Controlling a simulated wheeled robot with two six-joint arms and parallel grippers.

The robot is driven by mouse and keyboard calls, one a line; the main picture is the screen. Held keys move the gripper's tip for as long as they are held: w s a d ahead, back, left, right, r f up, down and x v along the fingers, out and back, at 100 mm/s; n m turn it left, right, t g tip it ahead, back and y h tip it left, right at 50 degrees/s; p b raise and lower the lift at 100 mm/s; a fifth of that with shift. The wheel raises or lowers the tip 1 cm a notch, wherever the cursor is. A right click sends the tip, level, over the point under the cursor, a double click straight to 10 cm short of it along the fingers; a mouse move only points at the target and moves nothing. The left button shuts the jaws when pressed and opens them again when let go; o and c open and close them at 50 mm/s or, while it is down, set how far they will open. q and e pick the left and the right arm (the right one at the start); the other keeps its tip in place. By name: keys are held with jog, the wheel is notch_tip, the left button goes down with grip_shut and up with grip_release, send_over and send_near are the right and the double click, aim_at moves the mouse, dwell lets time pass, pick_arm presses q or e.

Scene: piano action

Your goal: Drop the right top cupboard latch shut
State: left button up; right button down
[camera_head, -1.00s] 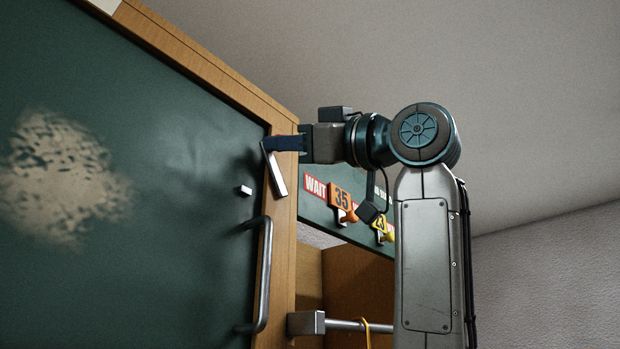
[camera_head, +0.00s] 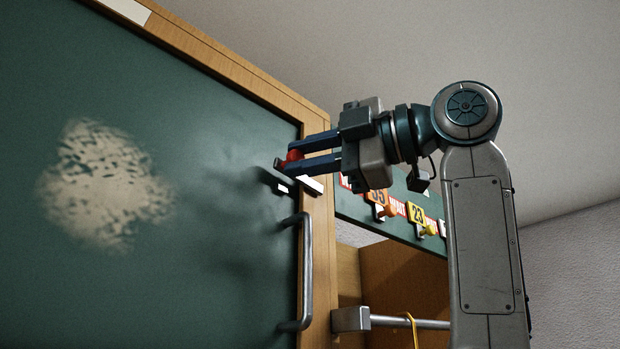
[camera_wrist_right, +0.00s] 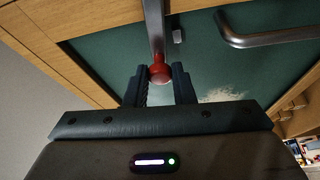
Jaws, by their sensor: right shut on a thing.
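The right top cupboard latch is a pale metal bar (camera_head: 311,184) on the wooden frame at the door's right edge, with a red knob (camera_head: 293,155). My right gripper (camera_head: 287,158) is shut on the red knob, a finger on either side. The right wrist view shows the bar (camera_wrist_right: 154,28) running to the knob (camera_wrist_right: 160,72) between my fingertips (camera_wrist_right: 159,78). A small keeper (camera_head: 283,189) on the green door sits just below the bar; in the wrist view the keeper (camera_wrist_right: 178,36) appears beside the bar with a narrow gap. My fingers hide part of the bar. My left gripper is out of view.
The green cupboard door (camera_head: 215,230) has a metal handle (camera_head: 306,270) below the latch. To the right are a board with numbered tags and hooks (camera_head: 417,212) and a metal rail (camera_head: 410,322). Free space lies above and right of my arm.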

jog(key=shift+f+n+h, duration=0.3)
jog(key=shift+f+n, duration=0.15)
jog(key=shift+n, duration=0.25)
jog(key=c, duration=1.2)
grip_release()
jog(key=shift+c, duration=0.2)
jog(key=b+v, duration=0.4)
jog(key=v, duration=0.6)
jog(key=shift+d+b, duration=0.3)
jog(key=shift+d, duration=0.05)
jog(key=shift+r, duration=0.1)
